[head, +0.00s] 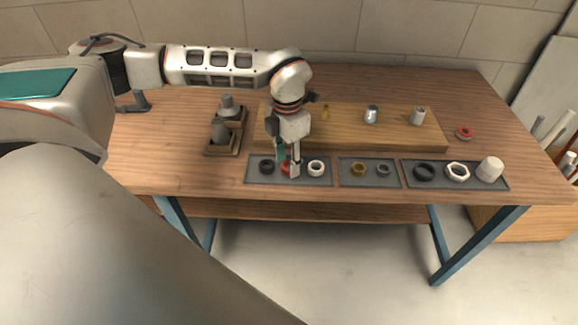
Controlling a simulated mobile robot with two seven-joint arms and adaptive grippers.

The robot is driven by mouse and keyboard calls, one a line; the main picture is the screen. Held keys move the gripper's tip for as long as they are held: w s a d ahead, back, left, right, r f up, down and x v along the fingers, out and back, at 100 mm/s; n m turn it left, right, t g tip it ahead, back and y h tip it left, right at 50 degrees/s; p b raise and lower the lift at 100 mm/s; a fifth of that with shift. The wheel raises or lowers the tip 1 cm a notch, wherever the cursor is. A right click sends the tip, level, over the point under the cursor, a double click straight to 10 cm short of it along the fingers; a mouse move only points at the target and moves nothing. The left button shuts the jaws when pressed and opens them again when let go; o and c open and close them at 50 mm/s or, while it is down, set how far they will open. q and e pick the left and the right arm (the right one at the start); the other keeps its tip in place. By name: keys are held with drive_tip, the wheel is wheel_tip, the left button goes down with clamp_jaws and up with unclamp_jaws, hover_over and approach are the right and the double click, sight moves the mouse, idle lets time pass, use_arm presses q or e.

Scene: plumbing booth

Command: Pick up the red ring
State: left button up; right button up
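A small red ring (285,168) sits in the left grey tray (256,179), between a black ring (267,167) and a white ring (316,168). My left gripper (288,165) points down over the red ring. Its two fingers are apart and partly cover the ring. I cannot tell whether they touch or hold it. Another red ring-shaped piece (464,133) lies on the table at the right. My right gripper is not in view.
Other grey trays (345,182) (413,185) hold rings, nuts and a white cap (489,169). A wooden board (390,136) behind carries metal fittings. A dark wooden holder (222,148) with grey parts stands left. The wooden table (140,170) is bare at far left.

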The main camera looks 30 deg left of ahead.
use_arm(q)
drive_tip(key=shift+f, duration=0.35)
drive_tip(key=shift+c, duration=0.5)
drive_tip(key=c, duration=0.5)
drive_tip(key=shift+r, duration=0.1)
